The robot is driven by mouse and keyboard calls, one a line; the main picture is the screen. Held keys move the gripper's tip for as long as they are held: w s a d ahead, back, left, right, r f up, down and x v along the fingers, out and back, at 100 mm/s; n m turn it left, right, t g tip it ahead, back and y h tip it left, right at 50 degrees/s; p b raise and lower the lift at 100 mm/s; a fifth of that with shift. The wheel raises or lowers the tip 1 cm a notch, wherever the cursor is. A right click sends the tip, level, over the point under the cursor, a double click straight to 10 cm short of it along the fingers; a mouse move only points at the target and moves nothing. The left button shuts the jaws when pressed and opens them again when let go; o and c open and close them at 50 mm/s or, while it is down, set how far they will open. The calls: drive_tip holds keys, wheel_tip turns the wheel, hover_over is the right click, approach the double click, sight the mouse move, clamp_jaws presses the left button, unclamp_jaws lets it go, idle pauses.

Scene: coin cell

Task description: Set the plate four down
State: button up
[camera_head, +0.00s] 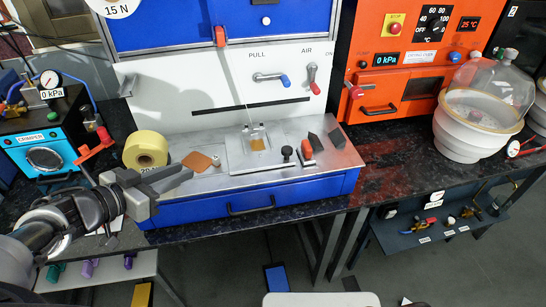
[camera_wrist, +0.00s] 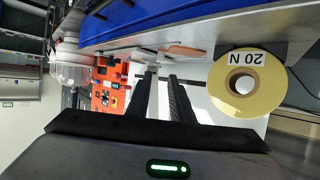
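No plate with a readable number four shows. A flat orange-brown plate (camera_head: 197,162) lies on the metal bench top beside the yellow roll; it also shows past my fingertips in the wrist view (camera_wrist: 185,50). A light square plate (camera_head: 238,160) with a small copper-coloured piece (camera_head: 257,144) lies on the bench right of it. My gripper (camera_head: 178,182) is over the bench's front left corner, left of the orange-brown plate. In the wrist view my two dark fingers (camera_wrist: 161,80) stand apart with a gap between them, and I see nothing held there.
The yellow roll (camera_head: 146,150), marked 20 N in the wrist view (camera_wrist: 244,83), stands close to my gripper. Black and red knobs (camera_head: 287,153) and dark wedge blocks (camera_head: 326,139) stand at the bench's right. A blue crimper (camera_head: 42,150) is left, a glass-domed vessel (camera_head: 480,112) right.

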drive_tip(key=shift+d, duration=0.1)
drive_tip(key=d+r+g+y, duration=0.3)
drive_tip(key=d+g, duration=0.6)
drive_tip(key=d, duration=1.3)
drive_tip(key=s+d+r+n+t+y, duration=0.3)
drive_tip(key=s+d+r+n, duration=0.3)
drive_tip(key=s+d+r, duration=0.5)
drive_tip(key=s+d+y, duration=0.1)
drive_tip(key=d, duration=0.2)
drive_tip(key=shift+d, duration=0.3)
